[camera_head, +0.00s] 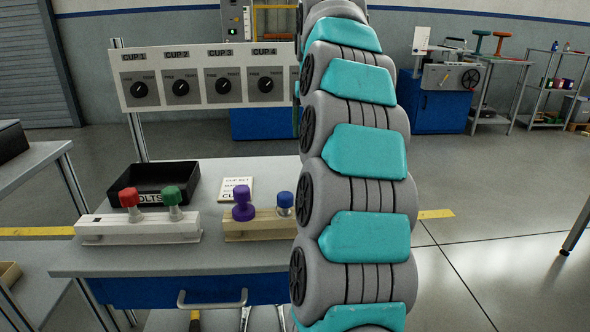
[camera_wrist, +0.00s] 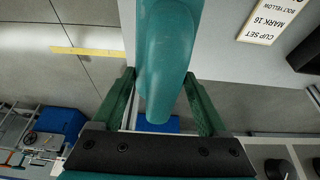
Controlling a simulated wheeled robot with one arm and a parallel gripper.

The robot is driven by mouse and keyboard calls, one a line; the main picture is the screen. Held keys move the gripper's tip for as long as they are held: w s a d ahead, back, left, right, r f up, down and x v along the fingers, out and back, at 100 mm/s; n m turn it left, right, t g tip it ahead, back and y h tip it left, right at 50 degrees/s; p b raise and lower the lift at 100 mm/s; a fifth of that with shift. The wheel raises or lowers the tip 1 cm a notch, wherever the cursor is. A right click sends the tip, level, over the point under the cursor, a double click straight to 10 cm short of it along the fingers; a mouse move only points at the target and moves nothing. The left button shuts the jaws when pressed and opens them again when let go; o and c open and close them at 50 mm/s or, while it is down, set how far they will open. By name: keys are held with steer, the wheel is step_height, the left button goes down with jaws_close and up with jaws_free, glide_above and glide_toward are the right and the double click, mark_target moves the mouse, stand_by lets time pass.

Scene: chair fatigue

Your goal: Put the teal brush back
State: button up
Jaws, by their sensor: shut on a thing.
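In the wrist view a smooth, rounded teal thing, which looks like the teal brush (camera_wrist: 162,60), lies between the two green fingers of my gripper (camera_wrist: 160,78). My gripper is shut on it. It runs out of the top of that view, and I cannot make out any bristles. In the head view my arm hides my gripper and the brush. A white block (camera_head: 140,238) on the bench (camera_head: 160,262) holds a red-topped and a green-topped piece. A wooden block (camera_head: 262,236) holds a purple and a blue piece, its right end hidden by my arm.
A black bolts tray (camera_head: 150,196) and a card (camera_head: 236,183) lie on the bench. A panel with CUP dials (camera_head: 203,85) stands behind it. Tools with handles show below the bench's front. A blue cabinet (camera_head: 440,108) and a shelf (camera_head: 552,85) stand far right. Floor between is clear.

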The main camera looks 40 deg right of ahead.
steer(key=shift+f, duration=4.95)
steer(key=shift+f, duration=0.1)
steer(key=o, duration=1.3)
steer(key=shift+o, duration=0.2)
steer(key=v, duration=1.2)
